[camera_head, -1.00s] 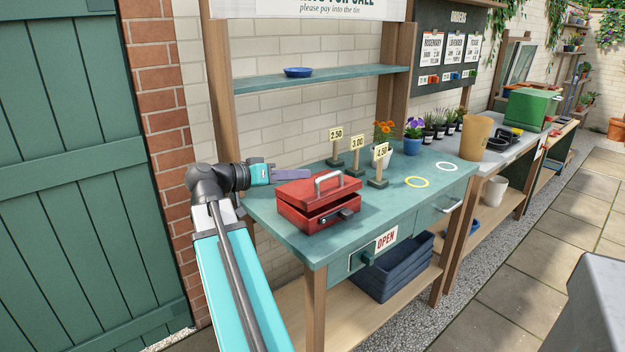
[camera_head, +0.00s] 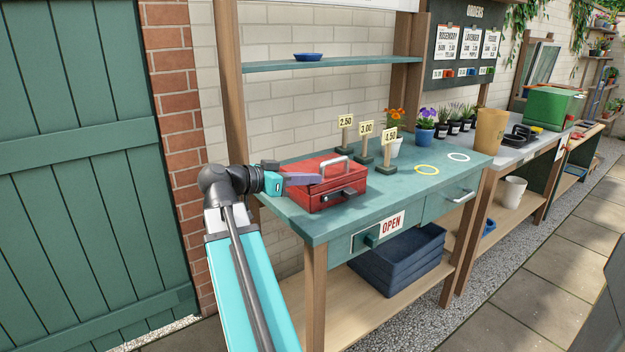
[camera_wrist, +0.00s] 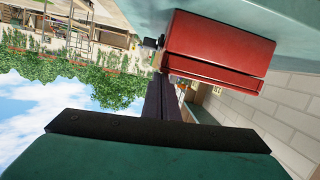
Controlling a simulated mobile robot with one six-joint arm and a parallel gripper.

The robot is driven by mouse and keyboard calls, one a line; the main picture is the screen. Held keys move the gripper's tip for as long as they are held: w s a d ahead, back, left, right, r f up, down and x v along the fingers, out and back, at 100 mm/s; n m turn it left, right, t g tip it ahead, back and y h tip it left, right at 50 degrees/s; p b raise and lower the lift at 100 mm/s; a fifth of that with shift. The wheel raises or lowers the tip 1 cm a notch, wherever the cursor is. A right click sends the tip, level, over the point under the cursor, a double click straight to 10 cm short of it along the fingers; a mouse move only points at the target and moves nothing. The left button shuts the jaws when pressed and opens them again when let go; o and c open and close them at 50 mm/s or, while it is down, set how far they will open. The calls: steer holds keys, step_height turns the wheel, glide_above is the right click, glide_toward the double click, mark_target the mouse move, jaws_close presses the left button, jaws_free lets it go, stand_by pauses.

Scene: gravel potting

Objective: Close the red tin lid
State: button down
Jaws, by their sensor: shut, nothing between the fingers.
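The red tin (camera_head: 330,190) stands on the green bench top, with a grey handle on its lid and a dark latch on its front. Its lid (camera_head: 318,168) lies down flat, or nearly so, on the body; I cannot tell whether a thin gap is left. My gripper (camera_head: 308,179) is shut and empty, reaching from the left so that its fingers overlap the tin's left upper side. Contact is not clear. In the wrist view the red tin (camera_wrist: 215,45) appears upside down beyond the dark fingers (camera_wrist: 163,98), with a dark seam between lid and body.
Price signs (camera_head: 366,143) and flower pots (camera_head: 425,132) stand behind and right of the tin. Two rings, yellow (camera_head: 427,170) and white (camera_head: 458,157), lie on the bench's right part. A shelf (camera_head: 330,64) hangs above. The bench's front right is clear.

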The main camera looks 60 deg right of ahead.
steer(key=shift+s+f, duration=0.15)
steer(key=shift+f, duration=0.1)
steer(key=shift+a, duration=0.1)
stand_by(0.3)
steer(key=p+v, duration=0.1)
steer(key=v, duration=0.9)
steer(key=shift+r, duration=0.2)
steer(key=shift+r+p, duration=0.1)
steer(key=shift+p, duration=0.2)
